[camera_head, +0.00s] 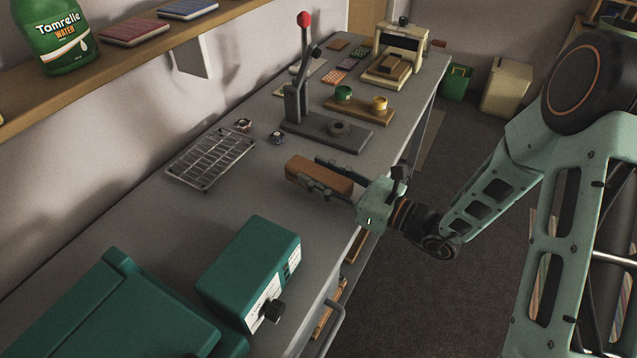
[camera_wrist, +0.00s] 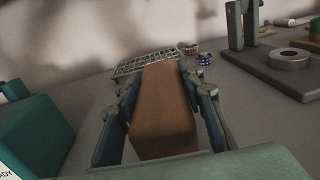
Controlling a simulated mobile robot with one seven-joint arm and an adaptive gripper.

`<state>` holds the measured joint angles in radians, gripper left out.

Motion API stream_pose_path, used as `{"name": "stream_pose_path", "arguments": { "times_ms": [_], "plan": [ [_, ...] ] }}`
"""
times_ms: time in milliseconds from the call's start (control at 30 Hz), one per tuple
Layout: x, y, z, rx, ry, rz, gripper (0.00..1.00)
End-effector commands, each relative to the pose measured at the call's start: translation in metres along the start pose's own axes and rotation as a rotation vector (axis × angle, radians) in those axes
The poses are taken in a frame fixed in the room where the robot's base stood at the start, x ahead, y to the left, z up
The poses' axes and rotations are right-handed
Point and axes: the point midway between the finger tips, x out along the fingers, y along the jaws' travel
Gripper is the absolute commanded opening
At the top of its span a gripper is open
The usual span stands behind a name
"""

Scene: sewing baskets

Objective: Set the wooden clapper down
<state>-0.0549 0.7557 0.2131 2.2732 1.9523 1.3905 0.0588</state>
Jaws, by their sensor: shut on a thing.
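The wooden clapper (camera_head: 319,174) is a brown block held lengthwise between the fingers of my gripper (camera_head: 331,181), over the grey table in the head view. In the wrist view the clapper (camera_wrist: 164,108) points away from me, with a finger of my gripper (camera_wrist: 163,100) along each side. My gripper is shut on it. I cannot tell whether the clapper's underside touches the table.
A wire rack (camera_head: 210,159) lies beyond the clapper to the left. A lever press (camera_head: 327,130) stands behind it, with small patterned items (camera_head: 277,138) nearby. A green box (camera_head: 250,272) stands in front. Bare table (camera_head: 160,225) lies between the rack and box.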

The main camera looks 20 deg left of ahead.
Motion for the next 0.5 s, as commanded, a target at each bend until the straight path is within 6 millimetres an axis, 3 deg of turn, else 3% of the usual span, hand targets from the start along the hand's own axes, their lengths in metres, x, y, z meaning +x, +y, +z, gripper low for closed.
{"name": "stream_pose_path", "arguments": {
  "times_ms": [33, 167, 500],
  "plan": [
    [0.0, 0.001, -0.011, 0.004, 0.0, 0.001, 0.03],
    [0.0, 0.001, -0.023, 0.003, 0.0, 0.001, 0.03],
    [0.0, 0.001, -0.026, 0.001, -0.001, 0.0, 0.03]
  ]
}}
